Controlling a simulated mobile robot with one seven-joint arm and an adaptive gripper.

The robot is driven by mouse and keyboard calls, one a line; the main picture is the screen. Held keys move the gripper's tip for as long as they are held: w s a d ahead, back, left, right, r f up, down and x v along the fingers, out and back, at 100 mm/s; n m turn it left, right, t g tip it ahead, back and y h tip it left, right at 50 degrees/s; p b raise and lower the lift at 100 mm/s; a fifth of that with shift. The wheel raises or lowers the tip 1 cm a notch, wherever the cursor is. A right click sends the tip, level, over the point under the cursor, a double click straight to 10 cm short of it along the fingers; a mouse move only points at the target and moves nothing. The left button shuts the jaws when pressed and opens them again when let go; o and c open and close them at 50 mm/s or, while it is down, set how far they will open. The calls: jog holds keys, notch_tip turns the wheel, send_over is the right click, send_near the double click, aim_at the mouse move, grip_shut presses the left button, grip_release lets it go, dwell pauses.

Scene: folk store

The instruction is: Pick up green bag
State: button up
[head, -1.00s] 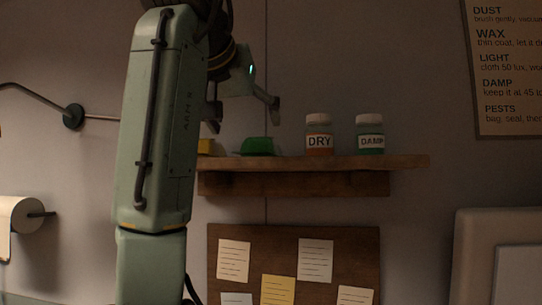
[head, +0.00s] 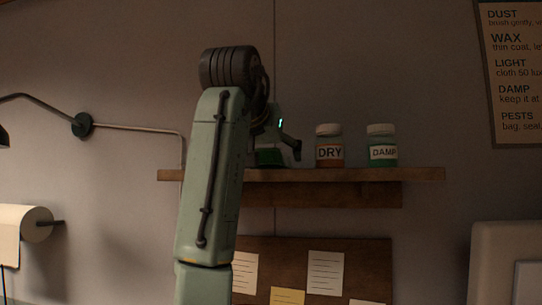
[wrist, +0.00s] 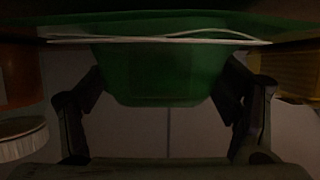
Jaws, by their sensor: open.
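The green bag (head: 270,157) sits on the wooden wall shelf, partly hidden behind my arm in the head view. In the wrist view the green bag (wrist: 165,72) fills the upper middle, with a pale cord or edge line across it. My gripper (wrist: 161,86) is open, with one finger on each side of the bag's narrower part. I cannot tell whether the fingers touch it. In the head view one finger shows just right of the bag; the other is hidden by my arm.
The DRY jar (head: 329,147) and the DAMP jar (head: 382,147) stand right of the bag on the shelf (head: 425,174). In the wrist view a white-lidded jar (wrist: 20,140) is at left and a yellow thing (wrist: 298,72) at right, close outside the fingers.

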jog(key=shift+w, duration=0.1)
jog(key=shift+c, duration=0.6)
jog(key=c, duration=1.2)
jog(key=shift+o, duration=0.2)
jog(key=shift+r, duration=0.1)
